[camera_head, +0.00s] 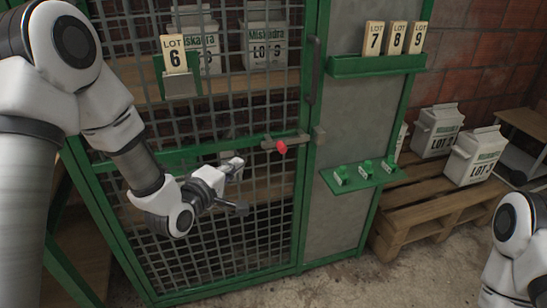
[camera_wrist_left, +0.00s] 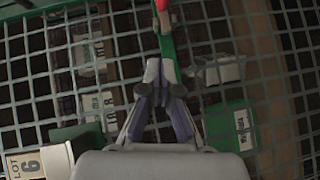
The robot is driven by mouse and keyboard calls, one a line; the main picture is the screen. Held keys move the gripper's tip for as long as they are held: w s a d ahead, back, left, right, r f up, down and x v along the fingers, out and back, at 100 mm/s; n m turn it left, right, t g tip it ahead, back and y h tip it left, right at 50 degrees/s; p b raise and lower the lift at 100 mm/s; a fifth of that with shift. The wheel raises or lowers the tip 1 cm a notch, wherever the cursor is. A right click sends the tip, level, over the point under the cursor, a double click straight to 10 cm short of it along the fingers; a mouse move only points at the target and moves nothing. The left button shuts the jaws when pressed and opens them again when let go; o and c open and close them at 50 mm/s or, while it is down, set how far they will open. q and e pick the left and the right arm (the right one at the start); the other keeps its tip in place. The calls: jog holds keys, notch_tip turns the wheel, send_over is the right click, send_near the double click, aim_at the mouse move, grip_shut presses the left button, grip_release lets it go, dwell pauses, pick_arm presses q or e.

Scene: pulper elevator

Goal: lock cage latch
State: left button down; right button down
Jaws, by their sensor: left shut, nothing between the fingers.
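The cage latch is a metal bolt (camera_head: 292,139) with a red knob (camera_head: 281,147), on the green crossbar of the mesh cage door (camera_head: 225,258). The bolt lies near the door's right edge, beside a small keeper block (camera_head: 319,135) on the post. My left gripper (camera_head: 234,166) is shut and empty, left of and below the red knob, in front of the mesh and apart from the knob. In the left wrist view the closed fingers (camera_wrist_left: 161,84) point toward the red knob (camera_wrist_left: 162,4), which is cut by the top edge. My right gripper is out of view.
A grey panel right of the door carries a green shelf (camera_head: 361,178) with small green items and an upper rack (camera_head: 375,66) with lot cards 7, 8, 9. A lot 6 card (camera_head: 174,55) hangs on the door. Cartons stand on a pallet (camera_head: 430,205) at right.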

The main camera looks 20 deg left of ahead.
pick_arm(q)
send_near(277, 146)
jog(key=w+a, duration=0.2)
jog(key=w, duration=0.1)
jog(key=w+d, duration=0.1)
jog(key=w+d+f+b, duration=0.1)
jog(key=shift+w+d, duration=0.25)
jog(key=shift+w, duration=0.1)
jog(key=shift+w+d, duration=0.2)
jog(key=shift+d, duration=0.1)
